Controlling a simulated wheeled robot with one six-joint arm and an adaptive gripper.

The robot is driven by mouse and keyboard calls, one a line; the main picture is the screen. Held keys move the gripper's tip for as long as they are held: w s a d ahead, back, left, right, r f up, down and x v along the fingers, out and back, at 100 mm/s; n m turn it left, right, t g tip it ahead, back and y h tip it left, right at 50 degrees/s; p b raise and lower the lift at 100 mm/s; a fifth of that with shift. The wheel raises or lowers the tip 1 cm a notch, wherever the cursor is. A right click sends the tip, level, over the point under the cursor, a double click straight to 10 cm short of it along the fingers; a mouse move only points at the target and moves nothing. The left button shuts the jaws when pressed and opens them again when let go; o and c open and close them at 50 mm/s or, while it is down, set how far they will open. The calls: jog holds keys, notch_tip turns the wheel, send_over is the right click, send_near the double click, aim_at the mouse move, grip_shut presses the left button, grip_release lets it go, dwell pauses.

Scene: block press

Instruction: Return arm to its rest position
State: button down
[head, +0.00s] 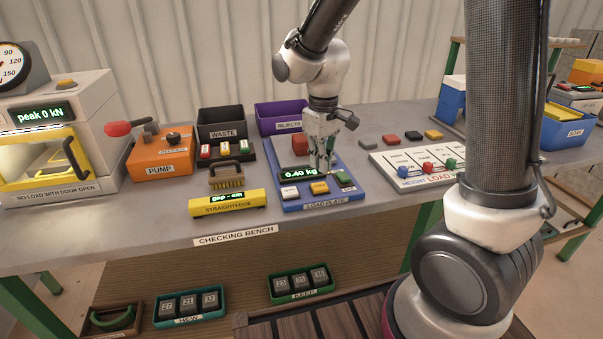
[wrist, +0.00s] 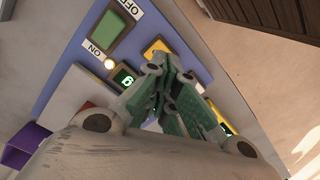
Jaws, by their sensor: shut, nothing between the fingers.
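My gripper (head: 324,168) is shut and empty, pointing down over the blue load plate unit (head: 354,196) on the bench. Its fingertips are close to the green button (head: 343,179); I cannot tell whether they touch it. A red block (head: 299,145) stands at the back of the unit, partly behind the gripper.
Waste (head: 222,118) and purple rejects (head: 277,112) bins stand behind. The press (head: 60,140) is far left.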

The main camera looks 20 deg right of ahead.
dwell(0.4)
jog(key=s, duration=0.2)
jog(key=d+g, duration=0.1)
jog(key=shift+s+f+m, duration=0.3)
jog(key=shift+s, duration=0.1)
jog(key=s+d+r+m+t, duration=0.5)
jog(key=s+d+r, duration=0.9)
jog(key=s+r, duration=0.1)
jog(key=shift+s, duration=0.6)
jog(key=shift+r, duration=0.1)
